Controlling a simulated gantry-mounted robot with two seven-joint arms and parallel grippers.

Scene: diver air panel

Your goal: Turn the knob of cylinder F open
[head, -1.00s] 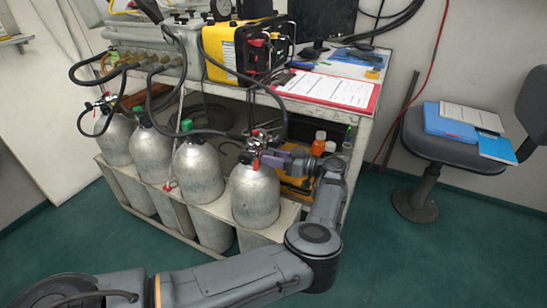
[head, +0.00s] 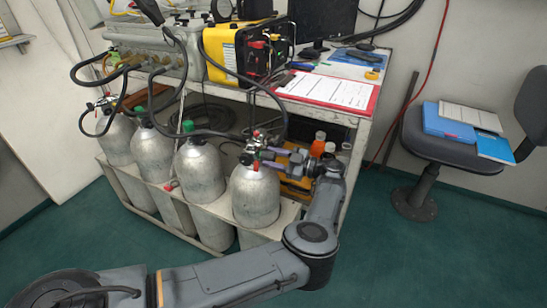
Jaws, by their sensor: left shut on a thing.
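Several grey cylinders stand in a rack; the nearest, rightmost cylinder (head: 256,196) has a metal valve (head: 254,150) with red parts on top. No letter F is readable on it. My left gripper (head: 264,155) reaches this valve from the right and is shut on the knob at its side. The fingers and valve parts hide most of the knob, so its turn position cannot be read. My right gripper is not in view.
The other cylinders, such as one with a green cap (head: 198,170), stand to the left. Black hoses (head: 285,108) arch close above the valve. A trolley (head: 352,125) with bottles (head: 318,144) on its lower shelf stands behind. A chair (head: 455,150) is at right.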

